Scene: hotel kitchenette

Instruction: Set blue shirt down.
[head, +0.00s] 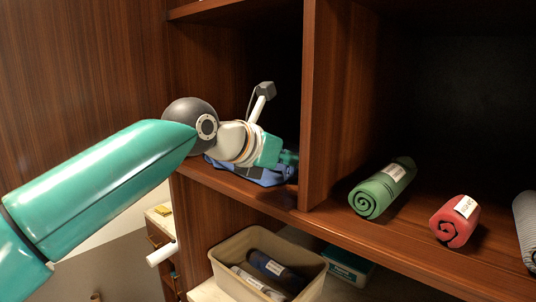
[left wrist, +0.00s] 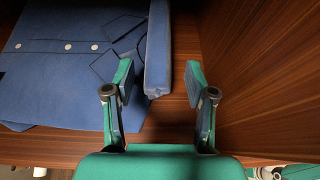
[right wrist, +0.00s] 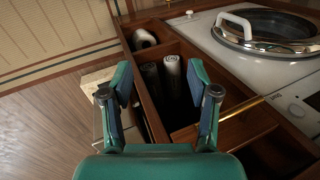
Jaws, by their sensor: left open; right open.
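The blue shirt (left wrist: 75,50) lies folded on the wooden shelf, buttons and pocket facing up in the left wrist view. In the head view it shows as a blue strip (head: 268,177) in the left compartment, mostly hidden behind my left arm. My left gripper (left wrist: 160,75) is open, its fingers on either side of the shirt's thick folded edge, not closed on it. I cannot tell whether a finger touches the cloth. My right gripper (right wrist: 160,80) is open and empty, away from the shirt, above an open wooden compartment holding rolls.
A divider (head: 312,110) bounds the shirt's compartment on the right. Beyond it lie a green roll (head: 370,200), a red roll (head: 452,222) and a grey one (head: 527,225). A beige bin (head: 225,258) with rolled items stands below. A round-lidded appliance (right wrist: 270,30) is near my right gripper.

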